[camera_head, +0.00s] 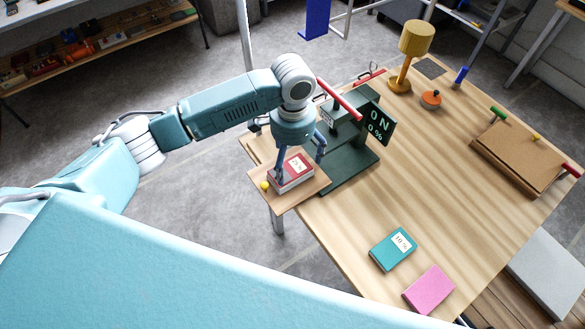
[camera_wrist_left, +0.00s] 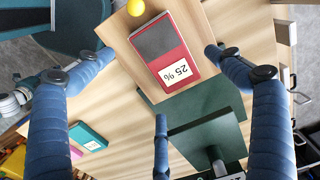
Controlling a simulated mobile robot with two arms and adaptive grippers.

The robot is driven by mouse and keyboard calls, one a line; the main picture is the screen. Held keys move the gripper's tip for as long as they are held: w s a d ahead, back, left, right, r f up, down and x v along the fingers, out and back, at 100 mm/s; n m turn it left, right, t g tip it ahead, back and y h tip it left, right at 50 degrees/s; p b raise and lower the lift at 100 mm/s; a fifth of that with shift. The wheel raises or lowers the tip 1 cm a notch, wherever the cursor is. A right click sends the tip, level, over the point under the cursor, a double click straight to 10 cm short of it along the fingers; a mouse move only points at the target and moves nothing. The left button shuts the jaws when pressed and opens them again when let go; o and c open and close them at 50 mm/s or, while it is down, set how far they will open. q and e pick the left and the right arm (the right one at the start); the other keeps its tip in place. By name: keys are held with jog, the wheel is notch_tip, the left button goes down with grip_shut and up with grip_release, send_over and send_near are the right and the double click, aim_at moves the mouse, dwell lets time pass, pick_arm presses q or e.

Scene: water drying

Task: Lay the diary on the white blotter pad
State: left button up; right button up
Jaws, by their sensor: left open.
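A red book (camera_head: 292,173) with a white label lies on a small wooden board with a yellow knob (camera_head: 265,186); in the left wrist view the red book (camera_wrist_left: 165,50) reads "25 %". My left gripper (camera_head: 299,165) is open just above it, its blue fingers spread to either side. A teal book (camera_head: 393,249) with a white label lies on the table's front part, and a plain pink book or pad (camera_head: 429,289) lies beside it. I cannot tell which book is the diary. No white blotter pad can be made out for sure. My right gripper is not in view.
A dark green stand (camera_head: 352,165) with a red bar and a "0 N 0%" display is close beside the board. A yellow lamp (camera_head: 411,50), an orange-red pot (camera_head: 431,99) and a brown board press (camera_head: 515,155) stand farther off. The table's middle (camera_head: 430,180) is clear.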

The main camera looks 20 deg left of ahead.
aim_at(293, 173)
pick_arm(q)
notch_tip(293, 173, up, 7)
jog(key=shift+b, duration=0.4)
jog(key=shift+d, duration=0.1)
